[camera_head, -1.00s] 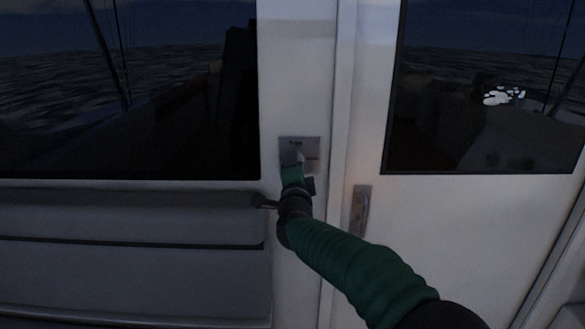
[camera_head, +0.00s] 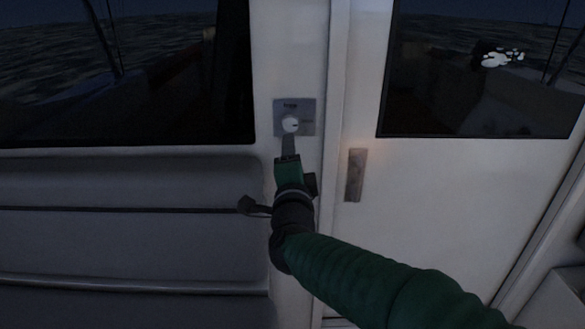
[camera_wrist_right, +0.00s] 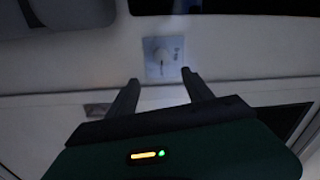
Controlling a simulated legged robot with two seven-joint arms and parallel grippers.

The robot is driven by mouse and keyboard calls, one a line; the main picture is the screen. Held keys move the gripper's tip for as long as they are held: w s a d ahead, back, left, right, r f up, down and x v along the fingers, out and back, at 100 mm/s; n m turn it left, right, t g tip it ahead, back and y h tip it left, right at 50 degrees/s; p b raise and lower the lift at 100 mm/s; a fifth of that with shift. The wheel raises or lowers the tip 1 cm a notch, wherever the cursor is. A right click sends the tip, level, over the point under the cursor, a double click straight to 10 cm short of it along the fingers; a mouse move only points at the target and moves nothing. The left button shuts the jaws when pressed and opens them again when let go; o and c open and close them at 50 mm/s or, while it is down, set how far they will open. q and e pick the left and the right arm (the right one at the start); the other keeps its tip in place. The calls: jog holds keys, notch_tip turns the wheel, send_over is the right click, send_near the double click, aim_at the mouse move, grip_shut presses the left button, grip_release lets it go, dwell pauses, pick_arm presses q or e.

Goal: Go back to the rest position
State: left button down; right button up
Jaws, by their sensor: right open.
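My right gripper (camera_head: 289,147) reaches in from the lower right on its green-sleeved arm, in front of the white wall post. My left gripper is not in view.
A white door (camera_head: 450,200) with a dark window (camera_head: 480,80) and a recessed metal handle (camera_head: 355,175) stands right of the post. A large dark window (camera_head: 120,80) is on the left, above a grey panel with a rail (camera_head: 130,284).

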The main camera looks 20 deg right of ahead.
jog(key=shift+v, duration=1.6)
